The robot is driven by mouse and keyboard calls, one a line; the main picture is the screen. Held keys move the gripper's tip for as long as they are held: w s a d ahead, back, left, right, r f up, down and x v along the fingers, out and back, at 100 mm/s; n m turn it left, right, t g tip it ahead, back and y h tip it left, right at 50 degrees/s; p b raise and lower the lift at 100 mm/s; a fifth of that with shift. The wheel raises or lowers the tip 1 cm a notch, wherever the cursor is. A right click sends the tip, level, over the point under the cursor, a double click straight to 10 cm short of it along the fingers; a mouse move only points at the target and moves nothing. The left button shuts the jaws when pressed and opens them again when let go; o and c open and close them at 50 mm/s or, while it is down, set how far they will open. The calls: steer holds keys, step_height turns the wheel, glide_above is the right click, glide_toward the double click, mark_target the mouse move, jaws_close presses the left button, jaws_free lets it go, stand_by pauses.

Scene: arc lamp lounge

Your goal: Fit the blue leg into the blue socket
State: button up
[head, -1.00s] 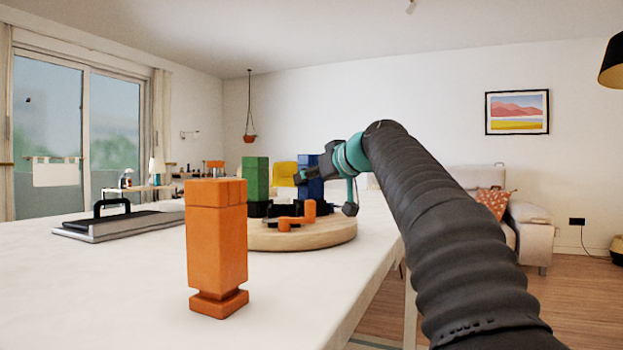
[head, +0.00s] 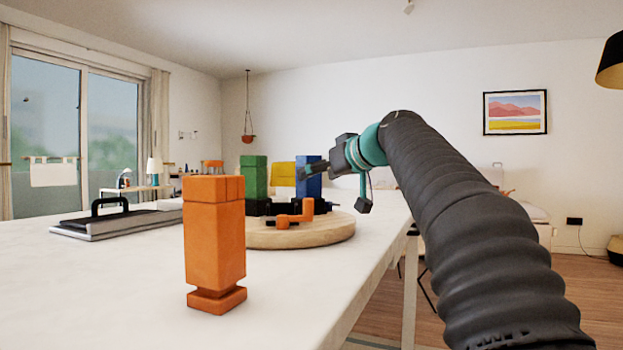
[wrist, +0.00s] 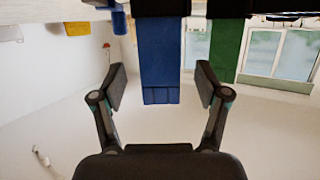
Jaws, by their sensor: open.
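The blue leg (head: 308,184) stands upright at the back of the round wooden board (head: 330,231), its foot among black parts; from here I cannot tell how deep it sits. In the wrist view, which is upside down, the blue leg (wrist: 160,55) hangs from a black block at the top edge. My gripper (head: 315,169) is at the blue leg's upper part in the head view. In the wrist view my gripper (wrist: 162,78) is open, one finger on each side of the leg, with a gap to each. The blue socket is not clearly seen.
A green leg (head: 254,179) stands left of the blue one, its foot in black. An orange leg (head: 214,235) stands nearer on the table, with an orange bracket (head: 295,214) on the board.

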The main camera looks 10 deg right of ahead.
steer(key=v, duration=0.8)
